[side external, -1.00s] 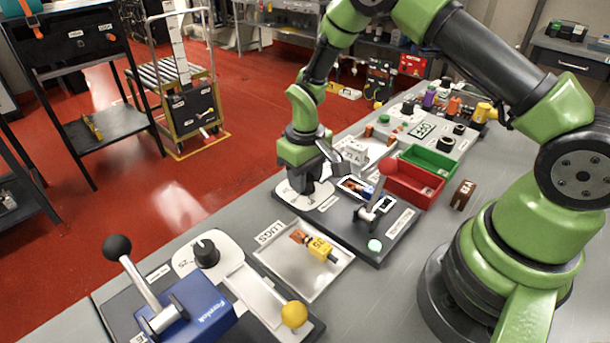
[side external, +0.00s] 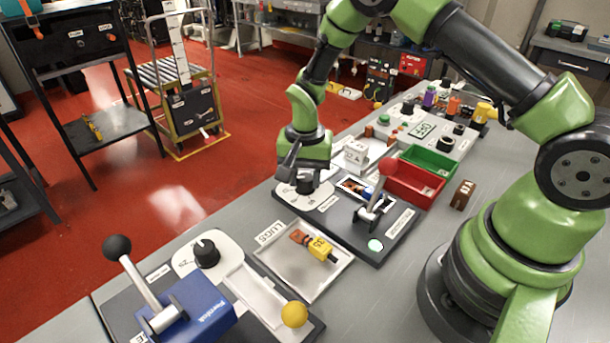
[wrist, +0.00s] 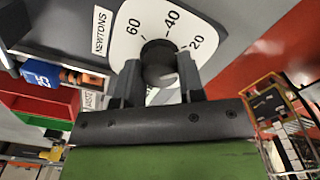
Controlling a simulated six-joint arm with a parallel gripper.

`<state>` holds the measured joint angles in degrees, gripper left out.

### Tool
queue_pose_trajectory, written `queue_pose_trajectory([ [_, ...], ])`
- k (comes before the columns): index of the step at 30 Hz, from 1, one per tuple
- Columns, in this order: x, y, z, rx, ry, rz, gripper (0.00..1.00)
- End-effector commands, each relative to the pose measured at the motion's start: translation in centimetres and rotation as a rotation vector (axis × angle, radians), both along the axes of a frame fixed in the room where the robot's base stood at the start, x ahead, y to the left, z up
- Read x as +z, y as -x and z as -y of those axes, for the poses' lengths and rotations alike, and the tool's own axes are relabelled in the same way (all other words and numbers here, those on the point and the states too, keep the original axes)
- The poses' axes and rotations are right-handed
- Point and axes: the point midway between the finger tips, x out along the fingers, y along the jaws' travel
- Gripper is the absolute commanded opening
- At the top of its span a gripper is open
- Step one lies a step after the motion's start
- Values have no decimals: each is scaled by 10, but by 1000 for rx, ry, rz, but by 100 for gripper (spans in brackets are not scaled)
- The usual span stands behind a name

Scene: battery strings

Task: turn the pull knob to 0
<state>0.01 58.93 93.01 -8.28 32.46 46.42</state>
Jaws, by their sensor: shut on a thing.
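The pull knob (wrist: 159,64) is a dark round knob on a white dial plate (wrist: 193,18) marked 20, 40, 60, with a NEWTONS label beside it in the wrist view. My gripper (wrist: 157,82) has a finger on each side of the knob and is shut on it. In the side view my gripper (side external: 305,182) reaches down onto the white dial plate (side external: 316,202), and the knob is mostly hidden behind the fingers. The knob's pointer and the 0 mark cannot be made out.
A lever with a red ball (side external: 387,168) stands right of the dial on the same dark base. The LUGS tray (side external: 292,272) with yellow and orange parts is in front. Red (side external: 428,192) and green bins lie behind, and a second black knob (side external: 206,253) is at front left.

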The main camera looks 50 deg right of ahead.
Motion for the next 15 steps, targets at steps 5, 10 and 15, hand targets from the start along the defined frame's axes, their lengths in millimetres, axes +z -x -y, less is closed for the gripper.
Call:
queue_pose_trajectory([
  [5,1,0,0,-51,0,0,17],
  [10,1,0,0,-57,0,0,17],
  [15,1,0,0,-259,0,0,17],
])
